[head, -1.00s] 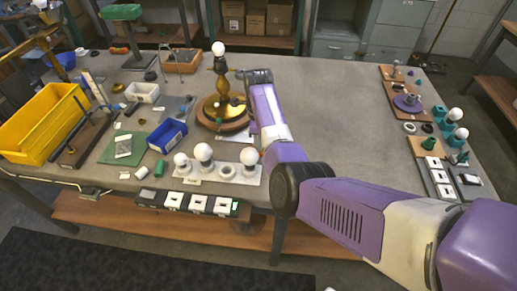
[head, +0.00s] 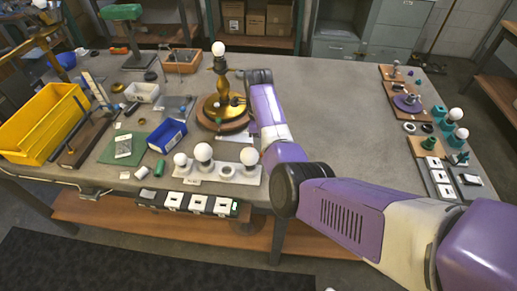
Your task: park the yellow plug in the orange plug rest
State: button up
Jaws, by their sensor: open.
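I cannot make out the yellow plug or the orange plug rest for certain in the head view. The brass lamp (head: 222,86) stands upright on a round wooden base (head: 222,122), with a white bulb on top. My gripper (head: 240,101) is at the end of the purple and white arm, close to the right side of the lamp. It is open, but its fingers are small and partly hidden by my wrist. I cannot tell whether it touches the lamp or whether anything lies between the fingers.
A yellow bin (head: 45,122), a blue bin (head: 167,136) and a green mat (head: 123,148) lie on the left. A white bulb board (head: 214,180) is at the front edge. An orange-brown tray (head: 181,61) stands at the back. The table's middle right is clear.

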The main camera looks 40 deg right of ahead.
notch_tip(320, 180, up, 8)
jog(key=shift+f+b, duration=0.15)
jog(key=shift+b, duration=0.3)
